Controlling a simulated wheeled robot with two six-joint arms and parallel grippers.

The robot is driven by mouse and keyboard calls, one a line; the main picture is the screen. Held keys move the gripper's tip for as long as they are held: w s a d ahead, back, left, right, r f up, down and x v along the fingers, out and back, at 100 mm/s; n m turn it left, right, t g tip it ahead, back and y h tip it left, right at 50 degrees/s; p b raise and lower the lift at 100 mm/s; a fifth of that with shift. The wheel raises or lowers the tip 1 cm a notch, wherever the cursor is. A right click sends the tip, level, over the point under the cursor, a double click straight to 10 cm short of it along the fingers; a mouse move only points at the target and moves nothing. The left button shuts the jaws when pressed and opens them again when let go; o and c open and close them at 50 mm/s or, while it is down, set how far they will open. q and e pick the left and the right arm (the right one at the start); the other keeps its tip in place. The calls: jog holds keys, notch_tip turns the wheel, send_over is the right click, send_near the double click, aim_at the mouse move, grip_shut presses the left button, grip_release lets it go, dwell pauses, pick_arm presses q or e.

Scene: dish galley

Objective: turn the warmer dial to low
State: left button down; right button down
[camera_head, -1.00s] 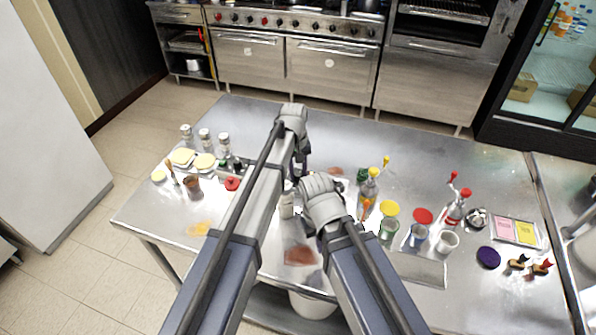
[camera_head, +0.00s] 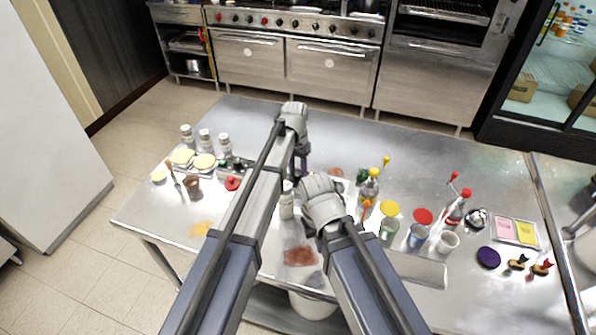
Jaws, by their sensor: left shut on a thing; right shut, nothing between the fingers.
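My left gripper (camera_head: 300,170) hangs below its bent wrist over the middle of the steel table (camera_head: 440,150). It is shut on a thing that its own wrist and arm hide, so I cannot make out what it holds. My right gripper (camera_head: 316,230) is lower in the picture, in front of the left one, and is shut and empty. I cannot make out the warmer or its dial; the area around both grippers is largely covered by my arms.
A white-capped shaker (camera_head: 286,206) stands between my arms. Several shakers (camera_head: 205,140) and a brown cup (camera_head: 192,187) stand at left. The table's back right is clear.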

aim_at(297, 173)
pick_arm(q)
jog(key=shift+m, duration=0.3)
jog(key=c, duration=0.5)
grip_release()
jog(key=shift+r, duration=0.1)
pick_arm(e)
jog(key=shift+r, duration=0.1)
pick_arm(q)
notch_tip(297, 173, up, 8)
jog(key=p, duration=0.8)
jog(key=shift+w+a, duration=0.1)
jog(key=shift+a, duration=0.05)
jog(key=shift+f, duration=0.2)
pick_arm(e)
notch_tip(297, 173, up, 8)
jog(key=shift+f, duration=0.2)
